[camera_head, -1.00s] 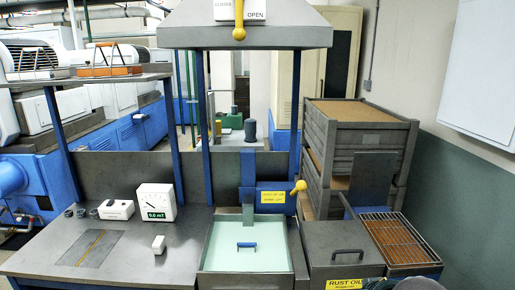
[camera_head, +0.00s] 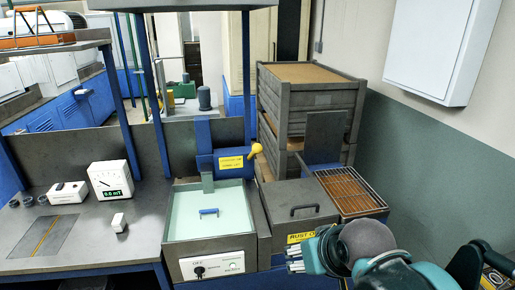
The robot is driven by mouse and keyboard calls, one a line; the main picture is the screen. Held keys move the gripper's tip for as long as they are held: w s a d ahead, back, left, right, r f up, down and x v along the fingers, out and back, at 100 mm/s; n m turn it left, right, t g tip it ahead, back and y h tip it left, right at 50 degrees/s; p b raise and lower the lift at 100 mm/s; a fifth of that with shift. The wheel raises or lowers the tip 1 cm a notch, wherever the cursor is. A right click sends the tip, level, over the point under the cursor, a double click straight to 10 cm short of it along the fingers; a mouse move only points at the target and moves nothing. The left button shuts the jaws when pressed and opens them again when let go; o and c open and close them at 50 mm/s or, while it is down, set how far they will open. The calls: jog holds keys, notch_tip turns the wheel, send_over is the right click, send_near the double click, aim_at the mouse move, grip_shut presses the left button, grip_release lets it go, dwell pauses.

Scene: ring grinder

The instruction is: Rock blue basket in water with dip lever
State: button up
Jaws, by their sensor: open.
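The water tank (camera_head: 168,233) is a grey box holding pale green water, left of centre. The blue basket shows as a small blue handle (camera_head: 208,212) at the water; its body is hidden or hard to make out. The dip lever (camera_head: 256,149) is a yellow knob on the right end of a blue housing (camera_head: 205,161) with a yellow label, behind the tank. A flat grey bar hangs from the housing to the tank's back.
A lidded rust oil box (camera_head: 300,215) and an orange-brown wire rack (camera_head: 350,191) stand right of the tank. Stacked grey trays (camera_head: 310,95) rise behind them.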

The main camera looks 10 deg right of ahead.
jog(key=shift+c, duration=1.3)
jog(key=shift+w+r, duration=0.1)
jog(key=shift+r, duration=0.05)
